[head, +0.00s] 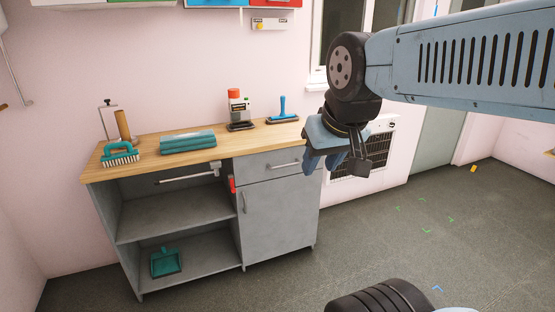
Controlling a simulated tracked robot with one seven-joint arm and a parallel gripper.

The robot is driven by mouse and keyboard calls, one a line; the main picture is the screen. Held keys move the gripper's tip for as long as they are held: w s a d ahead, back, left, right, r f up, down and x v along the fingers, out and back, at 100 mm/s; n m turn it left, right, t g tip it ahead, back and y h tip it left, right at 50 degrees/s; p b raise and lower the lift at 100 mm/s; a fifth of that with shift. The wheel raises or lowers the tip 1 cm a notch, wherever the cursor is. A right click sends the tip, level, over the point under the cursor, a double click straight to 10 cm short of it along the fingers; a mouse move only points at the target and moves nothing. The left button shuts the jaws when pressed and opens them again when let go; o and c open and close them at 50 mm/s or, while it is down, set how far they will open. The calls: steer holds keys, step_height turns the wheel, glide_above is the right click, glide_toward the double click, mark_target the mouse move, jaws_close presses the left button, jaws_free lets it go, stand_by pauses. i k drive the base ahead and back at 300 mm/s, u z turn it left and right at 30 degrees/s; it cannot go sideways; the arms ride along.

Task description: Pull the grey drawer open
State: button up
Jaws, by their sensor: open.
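The grey drawer (262,166) is at the top right of the grey cabinet, above a grey door, and it looks closed. It has a thin horizontal bar handle (286,165) on its front. My gripper (337,166) hangs from my arm to the right of the drawer in the picture, with its fingers pointing down. It is open, with nothing visible between its fingers, and it appears apart from the handle. The gripper overlaps the drawer's right end in the view, and I cannot tell how far in front of it the gripper is.
A teal dustpan (165,262) lies on the bottom shelf. The floor before the cabinet looks clear.

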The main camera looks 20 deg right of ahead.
mark_target(258, 168)
steer(key=i, duration=1.05)
steer(key=u, duration=0.05)
